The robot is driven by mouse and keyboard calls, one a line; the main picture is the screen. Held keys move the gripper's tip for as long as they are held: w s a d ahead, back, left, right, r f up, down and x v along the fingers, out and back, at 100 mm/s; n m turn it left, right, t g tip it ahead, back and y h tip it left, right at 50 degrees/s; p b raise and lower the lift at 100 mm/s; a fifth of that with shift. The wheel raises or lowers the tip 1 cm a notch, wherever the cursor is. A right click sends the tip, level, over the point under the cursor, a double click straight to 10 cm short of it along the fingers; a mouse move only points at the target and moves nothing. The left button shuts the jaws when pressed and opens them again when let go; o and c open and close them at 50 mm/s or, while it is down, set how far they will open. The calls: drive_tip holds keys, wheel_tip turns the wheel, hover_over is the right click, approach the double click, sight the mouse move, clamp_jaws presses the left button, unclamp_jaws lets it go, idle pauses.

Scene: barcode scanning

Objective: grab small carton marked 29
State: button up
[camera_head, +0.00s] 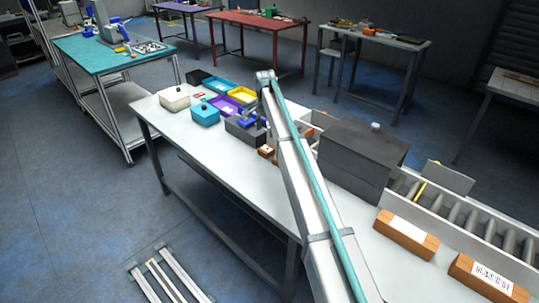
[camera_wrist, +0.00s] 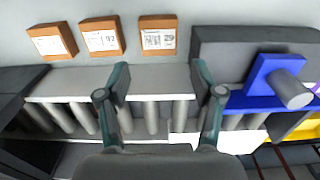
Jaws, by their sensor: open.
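The small carton marked 29 (camera_wrist: 158,37) is the right one of three orange-brown cartons with white labels, at the top of the wrist view. My gripper (camera_wrist: 160,76) is open and empty. Its two fingers are spread wide, with a white edge and grey rollers showing between them. The carton lies beyond the fingertips, apart from them and roughly centred between them. In the head view a small brown carton (camera_head: 266,151) shows left of my arm; its mark is too small to read.
Two similar cartons, a middle one (camera_wrist: 102,37) and a left one (camera_wrist: 52,41), stand beside it. A grey block (camera_wrist: 240,45) and a blue stand (camera_wrist: 262,85) are to the right. A large dark box (camera_head: 362,155) stands right of my arm.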

sight(266, 149)
drive_tip(key=shift+d+f+p, duration=0.15)
drive_tip(key=shift+f+p, duration=1.5)
drive_tip(key=shift+f, duration=3.5)
drive_tip(key=c, duration=0.9)
drive_tip(key=shift+r, duration=0.15)
